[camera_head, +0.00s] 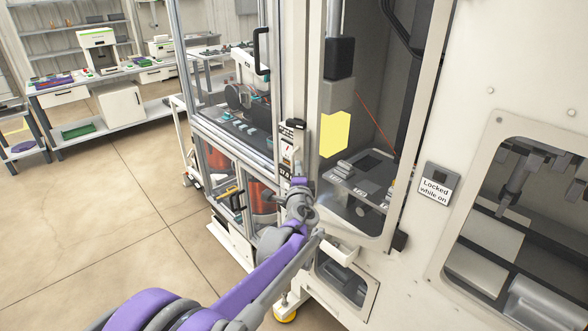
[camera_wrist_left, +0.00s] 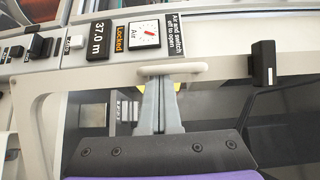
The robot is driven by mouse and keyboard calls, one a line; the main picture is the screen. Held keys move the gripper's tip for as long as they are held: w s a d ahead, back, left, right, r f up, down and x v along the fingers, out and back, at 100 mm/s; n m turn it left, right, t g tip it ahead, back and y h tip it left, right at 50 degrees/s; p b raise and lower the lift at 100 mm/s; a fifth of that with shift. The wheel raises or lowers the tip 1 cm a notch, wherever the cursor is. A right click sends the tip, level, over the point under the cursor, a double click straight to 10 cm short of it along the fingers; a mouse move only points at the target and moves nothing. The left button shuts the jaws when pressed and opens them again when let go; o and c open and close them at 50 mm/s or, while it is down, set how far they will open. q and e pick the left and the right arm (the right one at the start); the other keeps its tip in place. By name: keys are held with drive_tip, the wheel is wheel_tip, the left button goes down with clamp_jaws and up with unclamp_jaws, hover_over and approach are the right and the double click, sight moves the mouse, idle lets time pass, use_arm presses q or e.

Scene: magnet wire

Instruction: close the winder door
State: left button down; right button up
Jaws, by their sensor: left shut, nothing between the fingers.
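The winder door (camera_head: 423,100) is a pale frame around a dark window with rounded corners. It also shows in the left wrist view (camera_wrist_left: 222,66). I cannot tell whether a gap remains at its edge. A white bar handle (camera_wrist_left: 172,70) sits on the frame. My left gripper (camera_head: 308,198) is at the door's left side, partly hidden by its own wrist in the head view. In the left wrist view its fingers (camera_wrist_left: 164,95) are together and empty, with their tips at the handle; whether they touch it is unclear. My right gripper is out of view.
A control panel (camera_head: 288,150) with a dial, "37.0 m" and "Locked" labels stands left of the door. A black block (camera_wrist_left: 263,62) is fixed near the handle. A glass-fronted cabinet (camera_head: 230,130) stands further left. The floor (camera_head: 120,220) at left is clear.

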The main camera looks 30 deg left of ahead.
sight(303, 163)
use_arm(q)
drive_tip(key=w, duration=0.3)
drive_tip(key=w+p, duration=0.1)
drive_tip(key=shift+w+a+r, duration=0.15)
drive_tip(key=shift+w+a, duration=0.05)
drive_tip(key=shift+a, duration=0.1)
drive_tip(key=w, duration=0.1)
drive_tip(key=w+d, duration=0.1)
drive_tip(key=w, duration=0.1)
drive_tip(key=shift+w+f+p, duration=0.2)
drive_tip(key=shift+p, duration=0.15)
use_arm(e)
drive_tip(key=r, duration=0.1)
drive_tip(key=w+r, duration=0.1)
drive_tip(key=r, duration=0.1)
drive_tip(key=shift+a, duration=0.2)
use_arm(q)
drive_tip(key=shift+s, duration=0.1)
